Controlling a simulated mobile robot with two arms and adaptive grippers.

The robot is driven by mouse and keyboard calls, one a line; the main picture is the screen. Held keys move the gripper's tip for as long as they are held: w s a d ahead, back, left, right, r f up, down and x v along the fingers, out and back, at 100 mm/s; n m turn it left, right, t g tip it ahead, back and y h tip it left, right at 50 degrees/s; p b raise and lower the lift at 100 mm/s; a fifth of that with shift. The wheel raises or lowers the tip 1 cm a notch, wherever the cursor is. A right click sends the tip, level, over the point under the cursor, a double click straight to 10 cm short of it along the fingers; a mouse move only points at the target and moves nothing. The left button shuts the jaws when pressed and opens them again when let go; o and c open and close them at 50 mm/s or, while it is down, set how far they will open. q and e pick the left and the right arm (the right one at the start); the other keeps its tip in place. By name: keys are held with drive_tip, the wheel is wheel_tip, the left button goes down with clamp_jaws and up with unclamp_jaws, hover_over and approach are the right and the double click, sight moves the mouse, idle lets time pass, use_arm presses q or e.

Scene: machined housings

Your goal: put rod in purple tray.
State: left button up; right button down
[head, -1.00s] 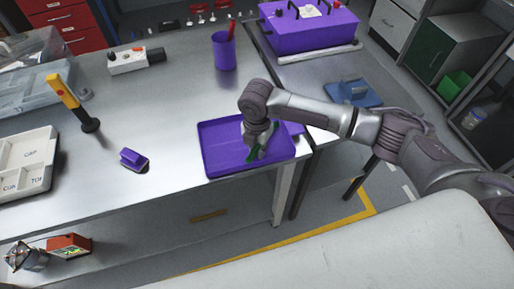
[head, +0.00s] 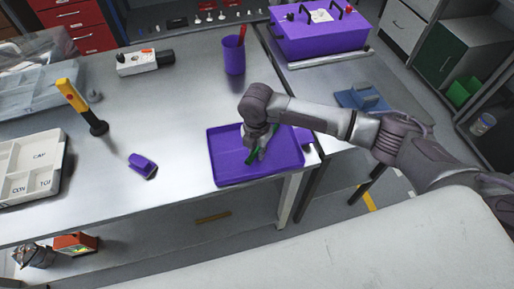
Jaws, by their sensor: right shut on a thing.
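The purple tray (head: 228,172) lies on the metal bench near its front right corner. My right gripper (head: 258,153) reaches down over the tray from the right and is shut on a green rod (head: 250,159). The rod is inside the tray's outline in the picture. The gripper hides much of it, and I cannot tell whether it touches the tray floor. My left gripper is out of view.
A purple block (head: 142,165) and a yellow-handled tool (head: 79,104) stand left of the tray. A labelled white sorting tray (head: 36,167) is at the far left. A purple cup (head: 233,57) stands behind. The bench between them is clear.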

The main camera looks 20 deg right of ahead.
drive_tip(key=c, duration=1.2)
unclamp_jaws()
drive_tip(key=shift+o, duration=0.8)
wheel_tip(320, 180, up, 12)
